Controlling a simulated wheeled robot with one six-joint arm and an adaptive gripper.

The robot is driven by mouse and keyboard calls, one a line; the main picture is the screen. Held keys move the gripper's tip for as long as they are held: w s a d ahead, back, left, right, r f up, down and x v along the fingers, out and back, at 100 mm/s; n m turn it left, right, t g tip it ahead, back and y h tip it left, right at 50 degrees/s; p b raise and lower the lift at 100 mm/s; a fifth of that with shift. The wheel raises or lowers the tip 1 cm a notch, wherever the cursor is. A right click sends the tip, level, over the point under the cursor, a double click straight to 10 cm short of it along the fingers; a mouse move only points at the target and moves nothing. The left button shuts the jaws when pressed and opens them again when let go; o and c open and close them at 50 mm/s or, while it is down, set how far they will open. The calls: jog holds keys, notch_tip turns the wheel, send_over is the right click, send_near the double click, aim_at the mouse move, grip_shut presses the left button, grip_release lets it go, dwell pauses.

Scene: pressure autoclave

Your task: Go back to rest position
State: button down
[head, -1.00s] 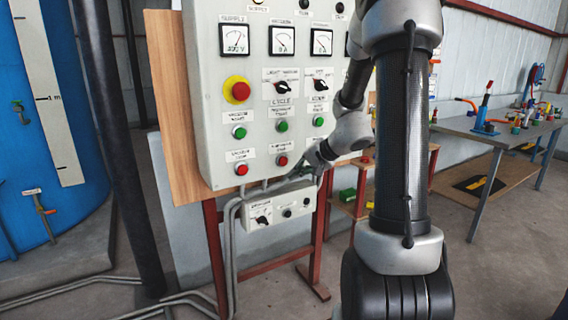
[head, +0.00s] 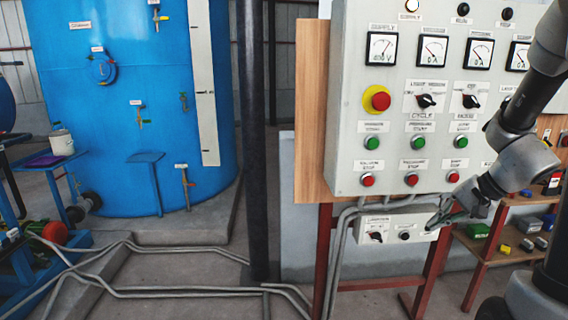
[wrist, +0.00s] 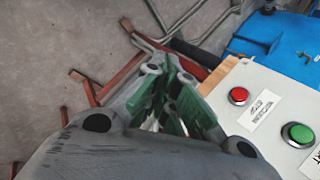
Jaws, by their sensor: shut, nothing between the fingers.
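My gripper (head: 440,218) shows in the head view in front of the lower right part of the control panel (head: 342,110), near the small lower box. Its fingers are closed together with nothing between them. In the wrist view the green-padded fingers of my gripper (wrist: 178,112) point away over the floor, beside the panel's edge. A red button (wrist: 239,95) and a green button (wrist: 299,133) of the panel show to the right of the fingers there. I cannot tell how far the fingers are from the panel face.
The small switch box (head: 398,224) hangs below the panel on a red frame (head: 320,262). A dark post (head: 256,140) and a blue tank (head: 140,75) stand to the left. Grey pipes (head: 190,292) run along the floor. A wooden shelf (head: 485,262) with small items is at the right.

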jog(key=s+a+r+n+h, duration=0.2)
jog(key=s+r+n, duration=0.3)
jog(key=s, duration=0.4)
jog(key=s+a+r+n+h, duration=0.2)
jog(key=s+r+n+h, duration=0.1)
jog(key=s+r, duration=0.4)
jog(key=shift+s+a+r+n+g, duration=0.15)
jog(key=shift+s+r+n+g, duration=0.2)
jog(key=shift+s+n, duration=0.75)
jog(key=c, duration=2.2)
grip_release()
jog(key=shift+s, duration=0.15)
